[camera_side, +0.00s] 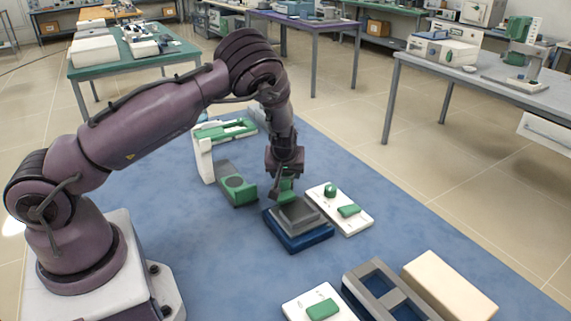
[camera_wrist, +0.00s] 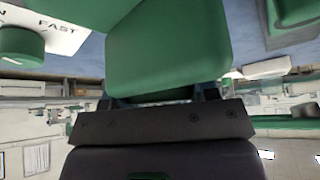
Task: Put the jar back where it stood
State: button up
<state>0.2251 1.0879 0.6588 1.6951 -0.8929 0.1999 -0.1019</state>
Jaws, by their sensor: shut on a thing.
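My gripper (camera_side: 285,180) points down over a grey square platform (camera_side: 312,214) on a blue base (camera_side: 300,240). It is shut on a green body, which I take for the jar (camera_side: 287,191). In the wrist view the jar (camera_wrist: 165,50) fills the top middle as a smooth green block between the fingers of my gripper (camera_wrist: 160,100). Its far end is cut off by the frame. In the side view it is small and partly hidden by my gripper. I cannot tell whether its bottom touches the grey platform.
A white panel (camera_side: 358,222) with a green knob (camera_side: 330,190) and a green block stands close on the right. A green-topped box (camera_side: 237,187) and a white stand (camera_side: 204,160) are left. A grey two-opening holder (camera_side: 352,274) and beige block (camera_side: 450,285) lie in front.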

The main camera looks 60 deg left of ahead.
jog(key=shift+f, duration=0.5)
dwell(0.4)
jog(key=shift+f, duration=0.15)
jog(key=o, duration=1.3)
jog(key=shift+r, duration=4)
